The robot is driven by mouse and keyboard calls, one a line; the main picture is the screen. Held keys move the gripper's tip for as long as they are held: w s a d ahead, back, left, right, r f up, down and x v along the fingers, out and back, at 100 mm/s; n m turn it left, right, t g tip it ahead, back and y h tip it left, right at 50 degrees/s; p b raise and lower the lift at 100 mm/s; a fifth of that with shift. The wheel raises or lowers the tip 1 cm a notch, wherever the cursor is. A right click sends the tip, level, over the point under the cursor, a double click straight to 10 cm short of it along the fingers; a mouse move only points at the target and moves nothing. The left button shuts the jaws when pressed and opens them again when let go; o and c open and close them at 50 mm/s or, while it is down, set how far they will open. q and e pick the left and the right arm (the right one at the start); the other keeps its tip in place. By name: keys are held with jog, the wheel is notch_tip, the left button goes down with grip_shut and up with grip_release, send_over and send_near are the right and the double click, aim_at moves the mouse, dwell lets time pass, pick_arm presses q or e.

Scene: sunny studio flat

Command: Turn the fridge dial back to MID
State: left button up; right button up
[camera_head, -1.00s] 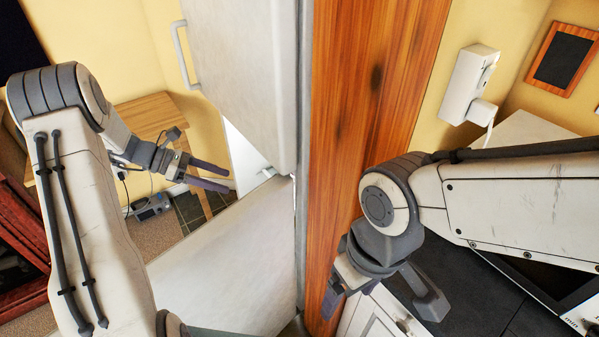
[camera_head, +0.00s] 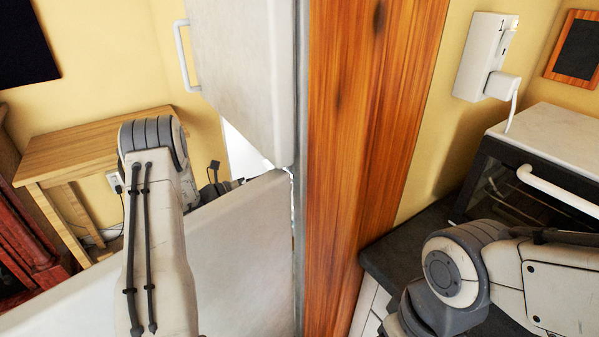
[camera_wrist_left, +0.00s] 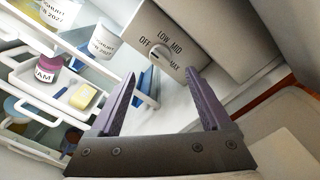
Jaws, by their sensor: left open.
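The fridge dial (camera_wrist_left: 160,53) is on a pale control box inside the fridge in the left wrist view, with the words OFF, LOW, MID and MAX around it. Its pointer setting is too small to tell. My left gripper (camera_wrist_left: 160,76) is open and empty, its two purple-grey fingers pointing at the box, one to each side of the dial and seemingly short of it. In the head view the open lower fridge door (camera_head: 245,255) hides most of this gripper. My right gripper is below the head view's edge; only its arm shows.
Fridge shelves hold white yogurt pots (camera_wrist_left: 104,40), a jam jar (camera_wrist_left: 47,68) and a yellow block (camera_wrist_left: 84,96), left of my left gripper. The upper fridge door (camera_head: 235,70) hangs above. A wooden panel (camera_head: 370,130) and a small oven (camera_head: 515,190) stand to the right.

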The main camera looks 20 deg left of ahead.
pick_arm(q)
jog(key=x, duration=0.8)
jog(key=shift+p, duration=0.35)
jog(key=shift+c, duration=0.3)
grip_shut()
jog(key=shift+d+m+b, duration=0.1)
jog(key=shift+m+b, duration=3.35)
jog(key=shift+m, duration=0.05)
jog(key=shift+o, duration=0.3)
grip_release()
